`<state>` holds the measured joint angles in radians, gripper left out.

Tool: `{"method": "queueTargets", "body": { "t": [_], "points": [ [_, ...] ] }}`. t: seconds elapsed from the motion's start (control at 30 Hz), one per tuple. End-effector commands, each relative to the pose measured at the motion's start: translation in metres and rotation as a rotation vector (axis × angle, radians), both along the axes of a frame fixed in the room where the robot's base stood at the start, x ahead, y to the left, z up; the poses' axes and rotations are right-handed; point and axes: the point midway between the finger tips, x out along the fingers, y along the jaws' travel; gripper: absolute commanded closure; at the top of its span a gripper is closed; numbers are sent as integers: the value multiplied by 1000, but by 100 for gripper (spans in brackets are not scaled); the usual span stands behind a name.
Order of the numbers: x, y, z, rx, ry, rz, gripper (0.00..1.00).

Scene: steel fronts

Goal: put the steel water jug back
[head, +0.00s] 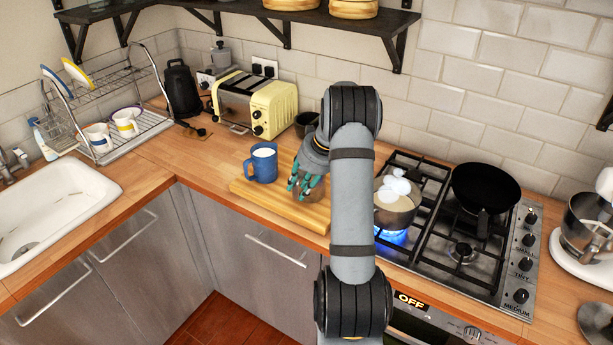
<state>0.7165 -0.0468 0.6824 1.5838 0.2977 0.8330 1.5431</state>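My gripper (305,184), with teal fingers, is low over the right part of the wooden board. A small brownish-grey vessel (311,190) is right at the fingers, partly hidden by them and by my arm. It may be the steel water jug reflecting the wood, but I cannot tell for sure. I cannot tell whether the fingers are closed on it or only around it. No other clear steel jug shows on the counter.
A blue mug (263,164) with white contents stands on the wooden board (262,193), left of my gripper. A pot (396,207) with white puffs sits over a lit blue flame. A black pan (485,187), toaster (255,103) and dish rack (107,108) stand around. Counter left of the board is clear.

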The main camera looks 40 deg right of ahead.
Motion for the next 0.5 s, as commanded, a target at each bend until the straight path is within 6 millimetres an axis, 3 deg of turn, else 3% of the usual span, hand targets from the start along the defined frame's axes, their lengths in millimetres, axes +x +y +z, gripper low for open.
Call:
{"method": "queueTargets", "body": {
  "t": [0.2,0.5],
  "points": [
    [-16,-6,43,-4,-5,-1,71],
    [-29,-10,71,-1,0,1,71]
  ]
}}
